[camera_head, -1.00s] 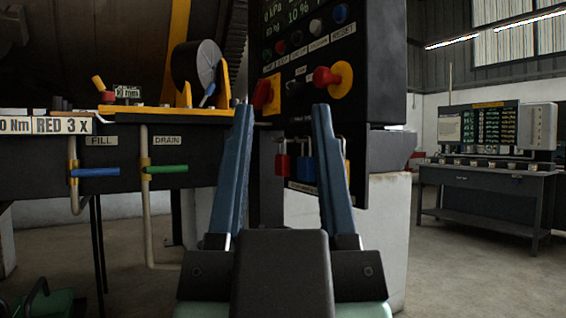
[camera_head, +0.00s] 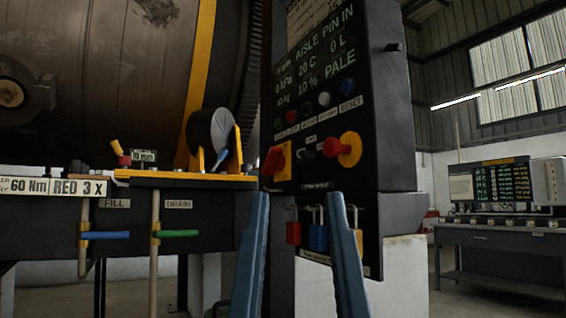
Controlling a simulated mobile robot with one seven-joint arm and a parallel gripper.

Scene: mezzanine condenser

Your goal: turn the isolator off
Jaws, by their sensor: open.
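The isolator appears to be the red rotary handle on a yellow plate (camera_head: 275,160), at the lower left of the black control panel (camera_head: 385,95). Its handle slants; its setting cannot be read. My gripper (camera_head: 298,198) is open and empty, with its two blue fingers pointing up in the lower middle of the picture. The fingertips appear below the isolator in the picture, the left one nearly under it. I see no contact with the handle. The gripper's base is out of frame.
A red mushroom button (camera_head: 350,145) on yellow sits right of the isolator. Padlocks (camera_head: 317,238) hang below the panel, between the fingers in the picture. Blue (camera_head: 106,235) and green (camera_head: 178,233) valve levers are at left. A grey bench (camera_head: 500,240) stands far right.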

